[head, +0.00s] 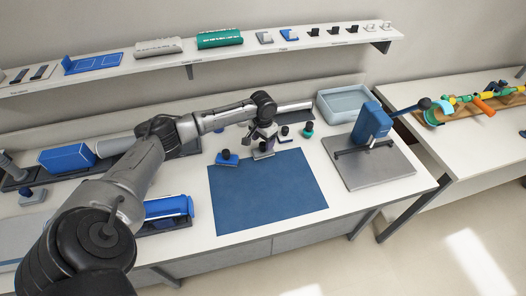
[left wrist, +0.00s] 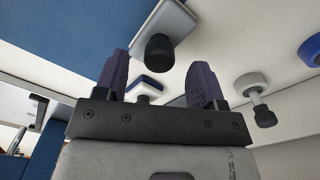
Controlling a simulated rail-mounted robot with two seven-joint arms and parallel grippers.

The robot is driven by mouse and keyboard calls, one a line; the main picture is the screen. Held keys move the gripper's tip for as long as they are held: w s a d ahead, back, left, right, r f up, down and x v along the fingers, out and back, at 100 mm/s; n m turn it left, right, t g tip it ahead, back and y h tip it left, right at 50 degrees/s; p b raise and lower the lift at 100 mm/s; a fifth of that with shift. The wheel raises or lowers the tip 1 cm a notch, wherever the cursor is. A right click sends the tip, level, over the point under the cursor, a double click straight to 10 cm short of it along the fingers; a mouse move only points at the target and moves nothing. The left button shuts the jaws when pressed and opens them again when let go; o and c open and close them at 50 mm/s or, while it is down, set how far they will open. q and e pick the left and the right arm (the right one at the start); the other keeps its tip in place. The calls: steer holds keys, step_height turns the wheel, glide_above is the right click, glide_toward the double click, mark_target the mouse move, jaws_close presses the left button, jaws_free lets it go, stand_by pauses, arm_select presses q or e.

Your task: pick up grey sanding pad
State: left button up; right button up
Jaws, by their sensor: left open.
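A grey pad with a black knob (left wrist: 172,20) lies at the blue mat's edge, at the top of the left wrist view. In the head view a grey pad (head: 263,154) shows just below my left gripper (head: 264,142), partly covered by it. My left gripper is open, with its purple fingers apart (left wrist: 158,80). A small blue-and-white piece with a dark knob (left wrist: 148,86) appears between the fingers, partly hidden. I see no contact with any pad. My right gripper is not in view.
The blue mat (head: 265,195) is bare. A blue press (head: 372,125) and a pale tray (head: 342,104) stand at right. A shelf (head: 210,55) runs above.

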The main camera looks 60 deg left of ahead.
mark_target(263, 143)
arm_select(q)
step_height(263, 143, down, 3)
steer(key=shift+f, duration=0.15)
steer(key=shift+c, duration=0.3)
steer(key=c, duration=1)
steer(key=shift+o, duration=0.2)
